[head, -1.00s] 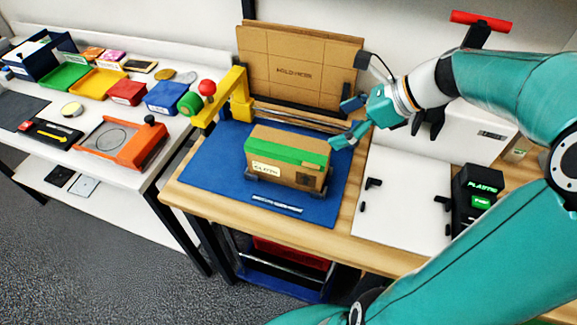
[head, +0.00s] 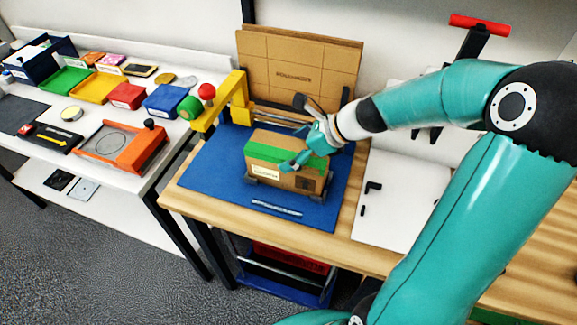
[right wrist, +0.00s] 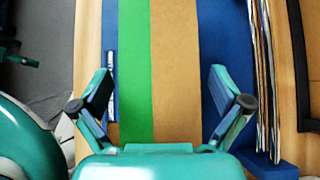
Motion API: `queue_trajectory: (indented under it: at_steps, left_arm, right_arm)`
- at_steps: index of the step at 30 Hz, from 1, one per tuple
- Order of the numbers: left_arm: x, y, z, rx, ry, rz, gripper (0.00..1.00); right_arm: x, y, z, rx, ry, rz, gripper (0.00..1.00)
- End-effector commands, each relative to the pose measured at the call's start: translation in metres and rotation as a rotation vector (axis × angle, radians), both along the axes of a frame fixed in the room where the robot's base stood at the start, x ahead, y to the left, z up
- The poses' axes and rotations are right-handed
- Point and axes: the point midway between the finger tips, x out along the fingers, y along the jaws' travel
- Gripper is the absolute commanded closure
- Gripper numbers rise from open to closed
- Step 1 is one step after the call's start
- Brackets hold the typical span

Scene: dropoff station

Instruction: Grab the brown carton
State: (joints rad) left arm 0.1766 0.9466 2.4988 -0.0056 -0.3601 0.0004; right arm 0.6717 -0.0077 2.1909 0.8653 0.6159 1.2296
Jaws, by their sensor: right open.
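The brown carton (head: 292,182) sits on dark supports on the blue mat (head: 215,167), with a green strip along its top and a white label on its front. My right gripper (head: 294,134) is at the carton's top, one finger toward its front side and one toward its back. In the right wrist view, the open right gripper (right wrist: 160,84) has its fingers on either side of the carton (right wrist: 175,60), with blue mat showing beside both. I cannot tell whether the fingers touch it. Part of the carton's top is hidden by the gripper. My left gripper is not in view.
A yellow arm (head: 236,98) with a green and red roller stands at the carton's back left. Flat cardboard sheets (head: 298,66) stand behind it. A thin ruler-like strip (head: 276,208) lies in front. A white board (head: 402,205) is to the right.

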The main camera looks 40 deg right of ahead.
Motion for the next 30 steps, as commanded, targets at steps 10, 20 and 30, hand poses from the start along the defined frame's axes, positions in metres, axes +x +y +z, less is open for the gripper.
queue_trajectory:
  at_steps: [10, 20, 30]
  left_arm:
    - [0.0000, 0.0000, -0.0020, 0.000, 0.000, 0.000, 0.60]
    - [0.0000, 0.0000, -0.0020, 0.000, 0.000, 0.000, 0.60]
    - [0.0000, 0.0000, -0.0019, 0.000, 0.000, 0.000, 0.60]
  right_arm:
    - [0.0095, 0.0048, -0.0106, -0.001, -0.001, 0.000, 0.00]
    - [0.0094, 0.0045, -0.0104, -0.001, -0.001, 0.000, 0.48]
    - [0.0098, 0.0042, -0.0098, -0.002, -0.002, 0.000, 0.83]
